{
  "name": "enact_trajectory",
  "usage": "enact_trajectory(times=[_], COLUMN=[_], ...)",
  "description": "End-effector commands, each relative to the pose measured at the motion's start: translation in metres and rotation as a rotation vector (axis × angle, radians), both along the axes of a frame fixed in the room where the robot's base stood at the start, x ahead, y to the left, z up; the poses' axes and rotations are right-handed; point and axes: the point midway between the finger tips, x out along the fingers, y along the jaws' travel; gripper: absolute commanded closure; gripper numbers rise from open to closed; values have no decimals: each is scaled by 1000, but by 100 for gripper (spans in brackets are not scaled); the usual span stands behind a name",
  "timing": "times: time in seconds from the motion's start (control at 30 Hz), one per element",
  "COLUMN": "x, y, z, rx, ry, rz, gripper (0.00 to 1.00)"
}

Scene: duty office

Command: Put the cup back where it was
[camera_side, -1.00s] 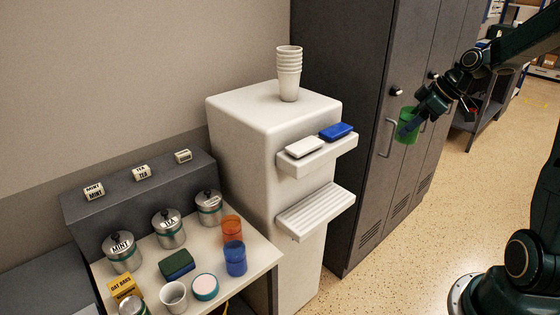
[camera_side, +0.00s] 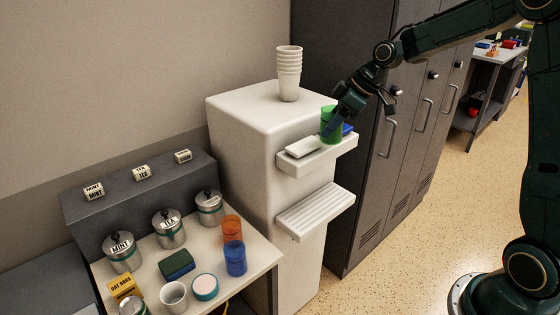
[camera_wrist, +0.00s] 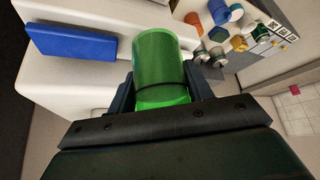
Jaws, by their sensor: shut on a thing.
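The green cup (camera_side: 328,122) is held in my gripper (camera_side: 335,125), which is shut on it. In the side view it is at the upper ledge (camera_side: 317,161) of the white dispenser, close to the blue block; I cannot tell whether it touches anything there. In the wrist view the green cup (camera_wrist: 160,62) sits between the two fingers (camera_wrist: 160,92). A blue tumbler (camera_side: 235,259) and an orange tumbler (camera_side: 232,229) stand on the side table. A white cup (camera_side: 173,296) stands near the table's front.
A white block (camera_side: 303,147) and a blue block (camera_side: 347,129) lie on the upper ledge; the blue block (camera_wrist: 70,41) also shows in the wrist view. A ribbed lower tray (camera_side: 315,211) is empty. A stack of white cups (camera_side: 289,75) stands on top. Dark lockers (camera_side: 355,60) stand to the right.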

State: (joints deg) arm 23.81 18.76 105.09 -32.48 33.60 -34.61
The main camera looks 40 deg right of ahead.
Motion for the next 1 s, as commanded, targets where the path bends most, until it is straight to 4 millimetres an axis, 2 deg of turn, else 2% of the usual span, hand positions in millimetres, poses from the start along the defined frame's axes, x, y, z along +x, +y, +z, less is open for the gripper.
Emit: enact_trajectory(times=[0.03, 0.3, 0.6, 0.87, 0.9, 1.0], x=[7, 30, 41, 43, 42, 42], y=[16, 89, 163, 211, 207, 207], z=[1, 1, 1, 1, -14, -38], rx=[0, 1, 6, 11, 11, 11], ry=[-2, -5, -11, -15, -8, -8], rz=[19, 89, 154, 193, 186, 186], gripper=[81, 81, 81, 81, 81, 81])
